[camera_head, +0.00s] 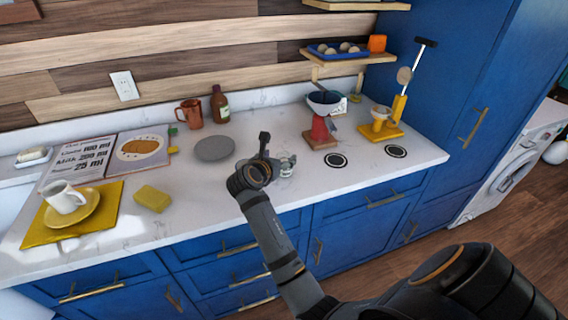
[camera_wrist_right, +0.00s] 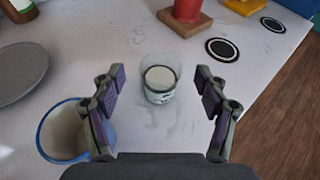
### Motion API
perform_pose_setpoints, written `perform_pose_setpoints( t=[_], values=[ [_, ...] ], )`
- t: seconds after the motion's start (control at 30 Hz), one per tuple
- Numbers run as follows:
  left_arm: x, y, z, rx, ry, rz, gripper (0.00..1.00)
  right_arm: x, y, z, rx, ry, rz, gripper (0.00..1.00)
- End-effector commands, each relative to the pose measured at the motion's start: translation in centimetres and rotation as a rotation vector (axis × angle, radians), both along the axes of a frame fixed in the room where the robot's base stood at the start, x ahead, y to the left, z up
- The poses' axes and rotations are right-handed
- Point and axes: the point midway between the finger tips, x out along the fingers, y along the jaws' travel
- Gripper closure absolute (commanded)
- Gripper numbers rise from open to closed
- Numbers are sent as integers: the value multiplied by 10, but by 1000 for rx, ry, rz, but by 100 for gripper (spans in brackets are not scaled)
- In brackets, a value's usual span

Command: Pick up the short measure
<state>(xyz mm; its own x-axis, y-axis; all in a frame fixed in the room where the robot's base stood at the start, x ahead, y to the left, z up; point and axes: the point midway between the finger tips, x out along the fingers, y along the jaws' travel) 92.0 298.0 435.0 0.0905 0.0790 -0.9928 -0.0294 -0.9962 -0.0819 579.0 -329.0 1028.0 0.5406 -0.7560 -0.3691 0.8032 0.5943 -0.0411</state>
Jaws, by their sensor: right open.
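A small clear glass (camera_head: 287,165) with pale, milky contents stands upright on the white counter; I take it to be the short measure. In the right wrist view the glass (camera_wrist_right: 160,78) shows ahead, centred between the fingers. My right gripper (camera_head: 264,150) is open and empty, low over the counter just left of the glass in the head view. In the wrist view its purple-padded fingers (camera_wrist_right: 160,90) are on either side, with no contact seen. My left gripper is not in view.
A blue-rimmed cup (camera_wrist_right: 65,130) is close to the left finger in the wrist view. A grey plate (camera_head: 215,148) lies at left. A red stand (camera_head: 319,129) is behind the glass. Dark round discs (camera_head: 335,160) lie at right. The counter's front edge is close.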

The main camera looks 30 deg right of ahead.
Motion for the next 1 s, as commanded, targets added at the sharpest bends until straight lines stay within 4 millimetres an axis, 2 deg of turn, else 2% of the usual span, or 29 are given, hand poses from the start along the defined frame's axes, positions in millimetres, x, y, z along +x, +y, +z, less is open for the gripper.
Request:
perform_pose_setpoints(
  t=[0.07,0.17,0.3,0.43,0.63,0.8,1.0],
  values=[
    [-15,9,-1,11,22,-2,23,0,-1,-20,-3,4,0,26],
    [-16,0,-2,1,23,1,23,0,-1,-39,-2,3,0,26],
    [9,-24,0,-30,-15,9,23,8,-12,-41,-2,-2,0,26],
    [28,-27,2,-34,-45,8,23,10,-14,-43,-1,-2,0,26],
    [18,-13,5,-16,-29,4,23,25,-37,-52,-5,0,-1,26],
    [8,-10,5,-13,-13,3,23,38,-55,-62,-2,0,0,26],
    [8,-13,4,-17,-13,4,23,40,-58,-64,1,-1,1,26]
  ],
)
